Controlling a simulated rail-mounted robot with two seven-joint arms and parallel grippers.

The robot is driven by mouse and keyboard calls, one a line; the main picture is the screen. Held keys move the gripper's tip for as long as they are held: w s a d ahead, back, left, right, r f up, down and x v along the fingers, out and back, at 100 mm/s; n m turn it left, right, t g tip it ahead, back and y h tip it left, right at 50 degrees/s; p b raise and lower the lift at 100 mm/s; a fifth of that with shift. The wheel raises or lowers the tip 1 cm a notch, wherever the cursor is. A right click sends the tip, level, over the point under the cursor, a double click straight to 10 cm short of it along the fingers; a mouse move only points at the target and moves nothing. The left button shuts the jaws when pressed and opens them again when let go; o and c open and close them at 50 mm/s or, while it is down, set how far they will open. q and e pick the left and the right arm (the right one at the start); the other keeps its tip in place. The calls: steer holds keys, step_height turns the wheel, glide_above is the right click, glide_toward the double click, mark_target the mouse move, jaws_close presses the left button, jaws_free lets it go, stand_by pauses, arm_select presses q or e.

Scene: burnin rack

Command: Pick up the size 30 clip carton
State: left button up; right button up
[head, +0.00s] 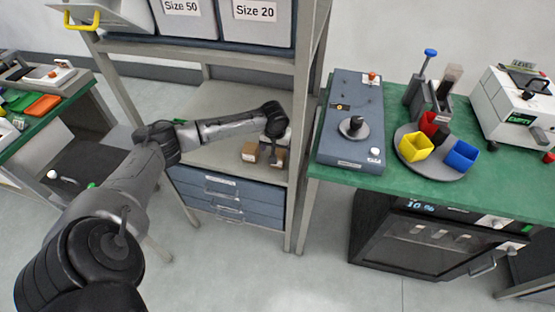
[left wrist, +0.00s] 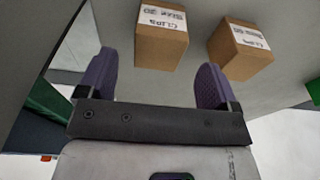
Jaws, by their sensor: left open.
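Two small brown cartons stand side by side on the rack's middle shelf, a left one (head: 250,152) and a right one (head: 278,156) in the head view. In the left wrist view one carton (left wrist: 160,45) lies ahead, in line with the gap between my fingers, and the other carton (left wrist: 240,52) is to the right, outside the right finger. Both have white clip labels; their size numbers are too blurred to read surely. My left gripper (left wrist: 156,70) is open and empty, with purple pads. In the head view it (head: 274,138) is just above the cartons. My right gripper is not visible.
The grey shelf (head: 220,110) is otherwise mostly clear. Bins (head: 257,30) marked Size 50 and Size 20 sit on the shelf above. Blue drawers (head: 225,190) are below. A rack post (head: 300,120) stands close right of the cartons, before a green bench (head: 390,178).

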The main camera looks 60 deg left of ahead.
mark_target(277, 153)
arm_select(q)
steer(key=shift+w+a+f+b, duration=0.15)
steer(key=shift+f+b, duration=0.45)
steer(key=shift+f, duration=0.7)
steer(key=shift+w+a+f+b, duration=0.15)
steer(key=shift+f+b, duration=0.45)
steer(key=shift+f, duration=0.7)
steer(key=shift+d, duration=0.1)
steer(key=shift+c, duration=0.5)
steer(key=c, duration=0.9)
steer(key=shift+c, duration=0.2)
steer(key=shift+r, duration=0.15)
